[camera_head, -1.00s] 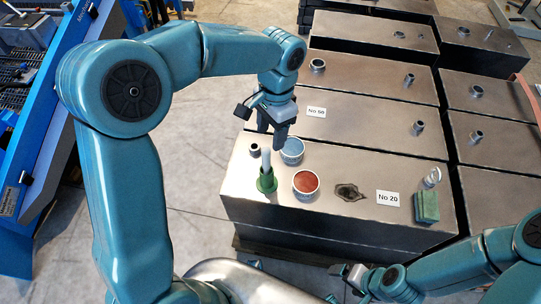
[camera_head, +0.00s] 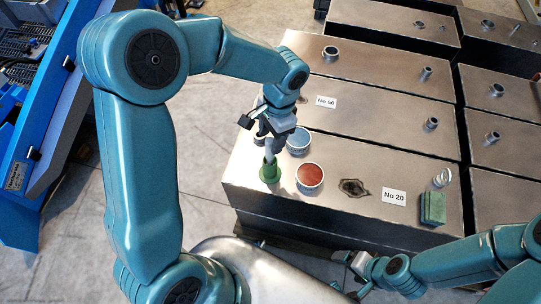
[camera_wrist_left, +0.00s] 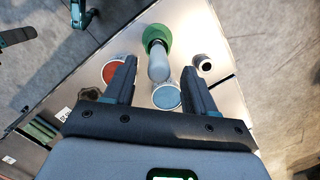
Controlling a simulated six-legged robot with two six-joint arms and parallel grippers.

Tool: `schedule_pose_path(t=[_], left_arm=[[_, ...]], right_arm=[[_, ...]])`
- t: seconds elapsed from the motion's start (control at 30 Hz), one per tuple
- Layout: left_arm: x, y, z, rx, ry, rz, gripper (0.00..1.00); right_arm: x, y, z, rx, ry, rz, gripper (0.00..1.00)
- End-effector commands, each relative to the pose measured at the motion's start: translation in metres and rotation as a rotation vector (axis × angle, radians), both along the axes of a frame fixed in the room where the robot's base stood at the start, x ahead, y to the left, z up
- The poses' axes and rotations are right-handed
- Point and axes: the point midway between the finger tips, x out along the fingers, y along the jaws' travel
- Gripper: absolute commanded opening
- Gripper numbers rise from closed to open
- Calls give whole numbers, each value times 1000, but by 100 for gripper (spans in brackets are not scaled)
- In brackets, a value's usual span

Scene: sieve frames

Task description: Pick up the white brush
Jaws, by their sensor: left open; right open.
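The white brush (camera_head: 269,157) stands upright in a green holder (camera_head: 270,174) on the near metal box. Its upper part is partly hidden by my left gripper (camera_head: 263,137), which is open and just above it. In the left wrist view the white brush (camera_wrist_left: 158,66) shows between the tips of the open left gripper (camera_wrist_left: 158,72), with the green holder (camera_wrist_left: 157,36) beyond. The fingers do not clasp it. My right gripper (camera_head: 347,262) is open and empty at the box's front side, away from the brush.
On the near box (camera_head: 340,220) a blue tin (camera_head: 299,142) and a red tin (camera_head: 310,176) stand close to the holder. A pipe stub (camera_wrist_left: 203,62) is near the brush.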

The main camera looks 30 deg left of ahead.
Motion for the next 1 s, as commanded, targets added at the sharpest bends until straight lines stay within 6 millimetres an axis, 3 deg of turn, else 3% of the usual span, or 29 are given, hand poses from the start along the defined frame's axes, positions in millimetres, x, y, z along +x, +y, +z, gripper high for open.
schedule_pose_path(t=[0.3, 0.6, 0.8, 1.0], left_arm=[[-6, 2, -45, 0, 4, 0, 56], [-5, 2, -51, 0, 0, 0, 56], [-5, 2, -51, 0, 0, 0, 0], [-5, 2, -51, 0, 0, 0, 0]], right_arm=[[0, 0, 1, 0, 0, 0, 86], [0, 0, 1, 0, 0, 0, 86], [0, 0, 1, 0, 0, 0, 86], [0, 0, 1, 0, 0, 0, 86]])
